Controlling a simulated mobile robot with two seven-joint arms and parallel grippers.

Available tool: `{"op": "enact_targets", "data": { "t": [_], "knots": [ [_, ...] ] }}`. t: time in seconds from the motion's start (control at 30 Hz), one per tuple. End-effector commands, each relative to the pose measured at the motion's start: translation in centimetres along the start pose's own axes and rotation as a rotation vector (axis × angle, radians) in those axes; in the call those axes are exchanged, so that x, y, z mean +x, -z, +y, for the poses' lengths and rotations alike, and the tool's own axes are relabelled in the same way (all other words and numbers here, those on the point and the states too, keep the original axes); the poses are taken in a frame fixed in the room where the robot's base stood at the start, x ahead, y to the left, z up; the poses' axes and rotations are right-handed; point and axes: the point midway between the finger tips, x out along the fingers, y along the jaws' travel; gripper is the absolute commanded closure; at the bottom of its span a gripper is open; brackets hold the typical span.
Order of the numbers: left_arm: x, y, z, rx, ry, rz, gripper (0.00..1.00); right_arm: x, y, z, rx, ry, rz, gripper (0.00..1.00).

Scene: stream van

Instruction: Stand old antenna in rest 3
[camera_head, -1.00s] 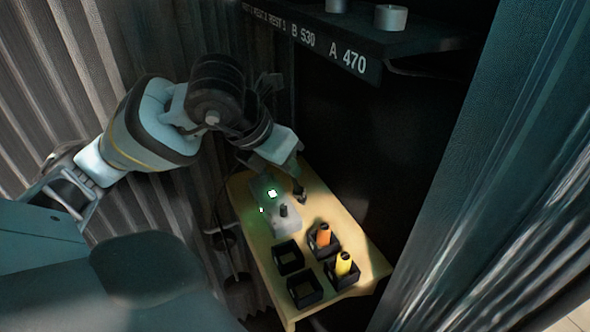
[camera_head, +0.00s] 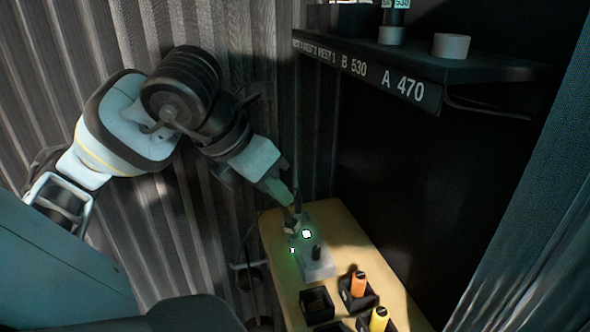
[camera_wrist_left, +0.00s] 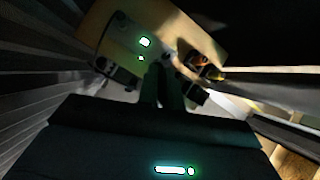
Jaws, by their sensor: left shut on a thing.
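My left gripper (camera_head: 292,217) is low over the far end of the grey box (camera_head: 318,270) with green lights on the wooden table. It is shut on a small dark thing, probably the old antenna (camera_head: 297,199), which is hard to make out. A black stub (camera_head: 316,252) stands upright on the box. In the left wrist view, the dark fingers (camera_wrist_left: 163,84) are close together in front of the box (camera_wrist_left: 121,47); the held thing is not clear there. Small REST labels (camera_head: 315,48) are on the left of the dark shelf's front edge; their numbers are hard to read. My right gripper is not in view.
Orange (camera_head: 358,284) and yellow (camera_head: 379,320) cylinders stand in black holders on the wooden table (camera_head: 349,237). A black holder (camera_head: 317,304) beside them looks empty. The dark shelf (camera_head: 478,70) above carries grey cups (camera_head: 451,46). A corrugated wall (camera_head: 237,50) is behind my arm.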

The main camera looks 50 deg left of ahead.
Motion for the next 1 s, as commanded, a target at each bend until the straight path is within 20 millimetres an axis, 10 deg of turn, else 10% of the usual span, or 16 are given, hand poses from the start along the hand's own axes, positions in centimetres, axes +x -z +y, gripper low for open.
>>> {"op": "enact_targets", "data": {
  "t": [1.0],
  "knots": [
    [-4.8,7.4,3.5,0.003,-0.006,0.006,1.00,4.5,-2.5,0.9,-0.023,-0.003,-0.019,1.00]
  ]
}}
